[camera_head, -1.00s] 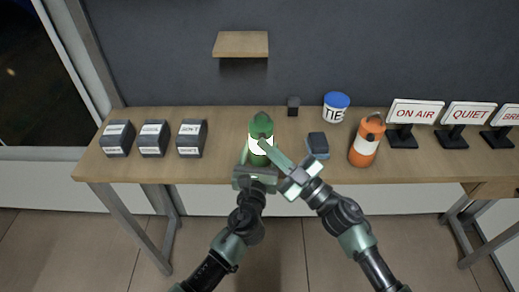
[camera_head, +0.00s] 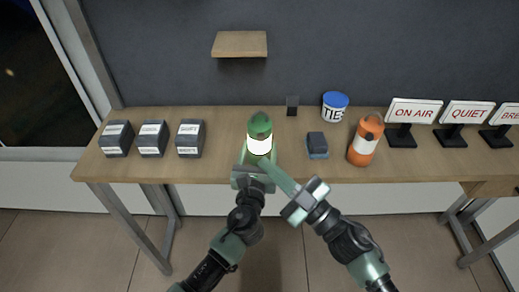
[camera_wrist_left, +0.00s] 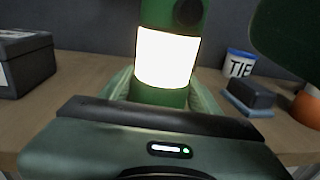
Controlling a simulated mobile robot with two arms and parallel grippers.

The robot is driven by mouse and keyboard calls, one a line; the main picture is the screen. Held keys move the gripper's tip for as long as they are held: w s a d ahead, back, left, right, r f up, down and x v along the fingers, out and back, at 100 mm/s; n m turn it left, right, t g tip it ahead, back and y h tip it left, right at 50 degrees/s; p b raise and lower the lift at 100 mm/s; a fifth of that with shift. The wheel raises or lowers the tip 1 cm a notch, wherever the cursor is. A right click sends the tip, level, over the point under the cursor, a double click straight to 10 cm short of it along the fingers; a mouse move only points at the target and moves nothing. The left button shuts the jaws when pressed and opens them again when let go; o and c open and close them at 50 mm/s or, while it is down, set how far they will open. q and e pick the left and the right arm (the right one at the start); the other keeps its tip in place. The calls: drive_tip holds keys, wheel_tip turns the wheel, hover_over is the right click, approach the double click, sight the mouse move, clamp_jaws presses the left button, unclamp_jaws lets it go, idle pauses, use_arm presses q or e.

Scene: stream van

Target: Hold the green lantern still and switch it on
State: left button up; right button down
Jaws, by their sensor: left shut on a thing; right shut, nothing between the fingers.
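The green lantern (camera_head: 260,124) stands upright near the table's front edge. Its middle band glows bright white, and the band fills the centre of the left wrist view (camera_wrist_left: 167,57). A dark round button (camera_wrist_left: 188,11) shows near the top of that view. My left gripper (camera_head: 259,160) is shut on the lantern's lower body, one finger on each side. My right gripper (camera_head: 279,168) is shut and empty, its tips just right of and in front of the lantern, apart from it. The lantern's base is partly hidden by the left gripper.
An orange lantern (camera_head: 366,140), a dark block on a blue base (camera_head: 317,146) and a TIE tub (camera_head: 335,106) stand to the right. Lit-style signs (camera_head: 414,112) are farther right. Dark labelled boxes (camera_head: 190,138) stand left. A small shelf (camera_head: 240,44) is above.

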use_arm(q)
drive_tip(key=o, duration=1.7)
drive_tip(key=s, duration=0.4)
drive_tip(key=s+a, duration=0.1)
drive_tip(key=s, duration=0.7)
drive_tip(key=shift+a, duration=0.3)
